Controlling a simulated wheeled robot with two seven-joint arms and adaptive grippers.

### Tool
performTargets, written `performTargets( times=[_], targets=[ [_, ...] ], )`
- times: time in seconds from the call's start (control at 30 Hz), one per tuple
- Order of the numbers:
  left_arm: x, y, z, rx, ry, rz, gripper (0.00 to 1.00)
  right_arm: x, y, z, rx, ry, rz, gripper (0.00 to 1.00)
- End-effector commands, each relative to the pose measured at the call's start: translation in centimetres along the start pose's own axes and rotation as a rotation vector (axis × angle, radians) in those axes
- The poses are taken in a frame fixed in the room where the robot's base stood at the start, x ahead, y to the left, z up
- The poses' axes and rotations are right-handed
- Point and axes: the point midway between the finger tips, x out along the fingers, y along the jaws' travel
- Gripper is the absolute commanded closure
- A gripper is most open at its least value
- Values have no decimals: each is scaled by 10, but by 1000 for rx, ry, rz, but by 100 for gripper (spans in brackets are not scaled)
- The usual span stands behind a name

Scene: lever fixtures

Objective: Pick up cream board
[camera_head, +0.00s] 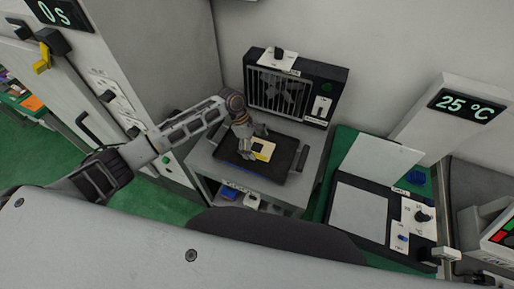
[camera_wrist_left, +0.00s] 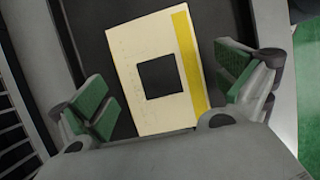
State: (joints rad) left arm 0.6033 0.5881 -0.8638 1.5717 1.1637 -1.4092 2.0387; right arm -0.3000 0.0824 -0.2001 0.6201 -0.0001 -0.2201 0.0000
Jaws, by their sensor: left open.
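The cream board (camera_wrist_left: 130,62) has a black square in its middle and a yellow strip along one edge. It lies on a dark tray (camera_head: 282,157) on a grey cart, and also shows in the head view (camera_head: 262,150). My left gripper (camera_wrist_left: 165,100) is open, with its green-padded fingers on either side of the board. In the head view the left gripper (camera_head: 246,146) is just over the board's left part and hides some of it. I cannot tell whether the fingers touch the board. My right gripper is not in view.
A black fan unit (camera_head: 290,88) stands behind the tray, close to my left gripper. To the right is a hot plate device (camera_head: 360,215) with a knob panel, on a green surface. A panel reading 25 °C (camera_head: 466,105) stands further right.

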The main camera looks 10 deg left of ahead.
Motion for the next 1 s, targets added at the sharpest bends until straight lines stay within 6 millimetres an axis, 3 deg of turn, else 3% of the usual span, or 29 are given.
performTargets(
  times=[0.1, 0.43, 0.77, 1.0],
  targets=[
    [0, 0, 0, 0, 0, 0, 3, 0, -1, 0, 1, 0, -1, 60],
    [0, 0, 0, 0, 0, 0, 45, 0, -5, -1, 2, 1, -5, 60],
    [-2, 0, 1, 0, 0, 1, 45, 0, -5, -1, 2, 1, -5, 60],
    [-19, 1, 8, 1, -1, 2, 45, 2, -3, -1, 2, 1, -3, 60]
  ],
)
